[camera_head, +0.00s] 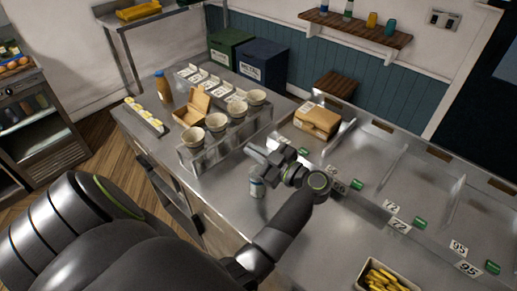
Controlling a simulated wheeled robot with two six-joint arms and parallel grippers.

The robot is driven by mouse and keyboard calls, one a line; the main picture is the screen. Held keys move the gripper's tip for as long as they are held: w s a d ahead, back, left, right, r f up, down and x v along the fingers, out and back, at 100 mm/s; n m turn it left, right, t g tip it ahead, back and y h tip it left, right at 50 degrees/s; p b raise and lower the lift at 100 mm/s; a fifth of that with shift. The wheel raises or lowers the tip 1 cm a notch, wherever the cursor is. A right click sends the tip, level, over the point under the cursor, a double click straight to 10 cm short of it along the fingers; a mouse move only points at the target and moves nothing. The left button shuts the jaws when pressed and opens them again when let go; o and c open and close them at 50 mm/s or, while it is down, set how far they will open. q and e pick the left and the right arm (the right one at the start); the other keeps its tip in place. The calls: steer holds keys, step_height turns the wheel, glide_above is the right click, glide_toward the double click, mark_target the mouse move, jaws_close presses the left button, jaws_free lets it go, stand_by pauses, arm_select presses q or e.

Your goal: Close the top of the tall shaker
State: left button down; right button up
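My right gripper does not show.
A steel rack with several cups (216,122) stands left of the gripper. A cardboard box (317,120) lies behind it. Divided steel bays with number cards (398,226) run to the right. A tray of yellow fries (385,279) is at the front right.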

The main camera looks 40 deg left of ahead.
arm_select(q)
steer(key=s+n+b, duration=0.1)
steer(key=n, duration=0.1)
steer(key=s+f+n+b, duration=0.1)
steer(key=shift+f+n+b, duration=0.2)
steer(key=shift+n+b, duration=0.15)
steer(key=shift+n, duration=0.05)
steer(key=shift+s+f+n+b, duration=0.45)
steer(key=shift+f+n+b, duration=0.15)
steer(key=shift+n+b, duration=1.05)
steer(key=shift+s+f+n+b, duration=0.4)
steer(key=shift+f+n+b, duration=0.25)
steer(key=shift+n+b, duration=0.95)
steer(key=shift+s+f+n+b, duration=0.55)
steer(key=shift+n+b, duration=0.8)
steer(key=shift+b, duration=0.5)
steer(key=shift+w, duration=0.1)
steer(key=c, duration=1.6)
jaws_free()
step_height(320, 180, up, 10)
steer(key=b, duration=0.1)
